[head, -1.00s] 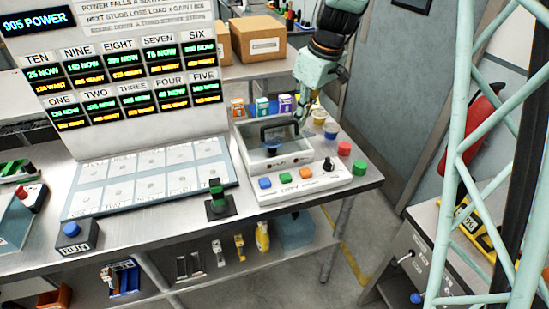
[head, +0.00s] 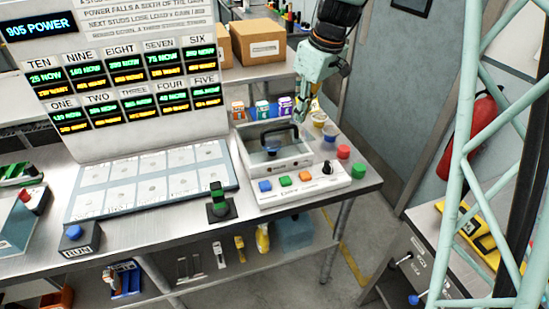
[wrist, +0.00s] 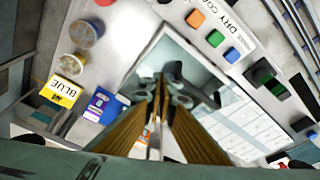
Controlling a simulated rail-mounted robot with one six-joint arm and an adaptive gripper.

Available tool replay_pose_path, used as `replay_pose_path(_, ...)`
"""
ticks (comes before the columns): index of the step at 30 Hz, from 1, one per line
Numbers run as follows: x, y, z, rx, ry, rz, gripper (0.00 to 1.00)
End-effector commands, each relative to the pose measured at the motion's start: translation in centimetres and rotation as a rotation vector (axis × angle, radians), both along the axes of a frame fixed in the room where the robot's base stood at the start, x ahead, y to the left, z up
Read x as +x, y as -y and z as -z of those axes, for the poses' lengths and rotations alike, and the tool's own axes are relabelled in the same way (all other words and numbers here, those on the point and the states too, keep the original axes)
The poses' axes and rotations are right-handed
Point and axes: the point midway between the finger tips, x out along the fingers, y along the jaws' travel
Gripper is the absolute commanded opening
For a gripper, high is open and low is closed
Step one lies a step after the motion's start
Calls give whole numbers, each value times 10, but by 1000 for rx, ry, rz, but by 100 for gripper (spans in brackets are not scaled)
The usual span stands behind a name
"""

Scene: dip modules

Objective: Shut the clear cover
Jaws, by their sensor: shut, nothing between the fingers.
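The clear cover (head: 259,133) is a see-through lid with a black arched handle (head: 281,127) on the white dry coat unit (head: 330,183). It lies over the unit's tray; whether it sits fully down or slightly tilted I cannot tell. In the wrist view the pale clear panel (wrist: 190,58) and dark handle (wrist: 205,98) show behind my fingers. My gripper (head: 301,119) is shut and empty, to the right of the handle in the head view. In the wrist view its fingertips (wrist: 159,82) are together, overlapping the handle's left end; contact cannot be told.
A green switch (head: 217,199) stands front left.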

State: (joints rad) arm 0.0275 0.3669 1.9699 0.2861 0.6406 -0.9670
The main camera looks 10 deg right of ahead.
Motion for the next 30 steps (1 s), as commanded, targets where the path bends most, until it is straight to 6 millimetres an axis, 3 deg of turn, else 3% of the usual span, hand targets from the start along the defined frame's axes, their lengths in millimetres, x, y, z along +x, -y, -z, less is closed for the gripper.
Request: replay_pose_path(30,0,0,-62,1,1,0,0)
